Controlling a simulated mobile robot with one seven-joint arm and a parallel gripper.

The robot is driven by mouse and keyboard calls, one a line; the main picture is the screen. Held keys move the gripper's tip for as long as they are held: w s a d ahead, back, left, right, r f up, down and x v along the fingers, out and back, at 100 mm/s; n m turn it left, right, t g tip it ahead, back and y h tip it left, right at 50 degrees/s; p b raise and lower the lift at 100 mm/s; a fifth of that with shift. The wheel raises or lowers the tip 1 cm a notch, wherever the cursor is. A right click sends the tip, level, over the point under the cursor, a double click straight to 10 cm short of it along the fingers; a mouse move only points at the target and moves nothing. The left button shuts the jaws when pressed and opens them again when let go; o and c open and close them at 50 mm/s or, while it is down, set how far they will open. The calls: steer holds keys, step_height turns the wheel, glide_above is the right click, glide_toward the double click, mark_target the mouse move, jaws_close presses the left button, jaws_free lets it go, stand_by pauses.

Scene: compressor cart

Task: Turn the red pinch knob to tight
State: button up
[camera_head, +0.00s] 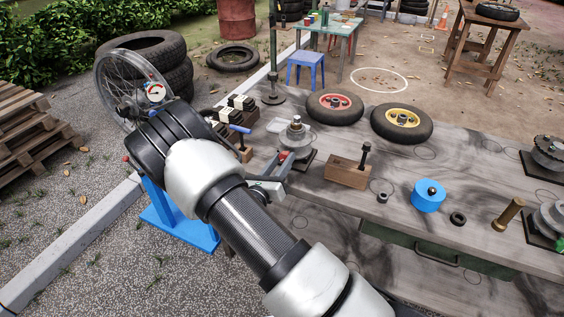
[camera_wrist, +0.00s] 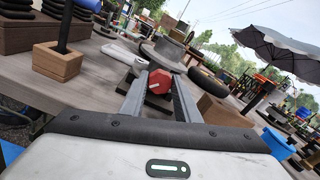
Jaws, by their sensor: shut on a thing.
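The red pinch knob (camera_wrist: 160,82) is a faceted red piece with a pale mark on its face. It sits between the two grey fingers of my gripper (camera_wrist: 158,92) in the wrist view, and the fingers are shut on its sides. A grey metal fixture with a round top (camera_wrist: 168,52) stands just behind the knob. In the head view that fixture (camera_head: 297,134) stands at the left part of the bench, and only a small bit of red (camera_head: 283,156) shows by my gripper (camera_head: 285,163). My arm hides part of the gripper there.
A wooden block with a dark bolt (camera_head: 347,172) and a blue round piece (camera_head: 428,196) stand right of the gripper. A small wooden block with a post (camera_wrist: 58,64) is on the left in the wrist view. Two wheels (camera_head: 335,106) lie at the bench's back.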

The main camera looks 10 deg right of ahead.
steer(key=m+b, duration=0.1)
steer(key=m, duration=0.3)
steer(key=shift+f+m, duration=0.1)
steer(key=shift+m, duration=0.2)
steer(key=m+b, duration=0.1)
steer(key=m, duration=0.3)
steer(key=shift+s+b, duration=0.1)
steer(key=shift+b, duration=0.2)
steer(key=shift+m, duration=0.4)
steer(key=o, duration=1)
steer(key=shift+o, duration=0.2)
steer(key=p+v, duration=0.1)
steer(key=v, duration=1.6)
steer(key=shift+s+p, duration=0.15)
steer(key=shift+p, duration=0.2)
steer(key=shift+a, duration=0.1)
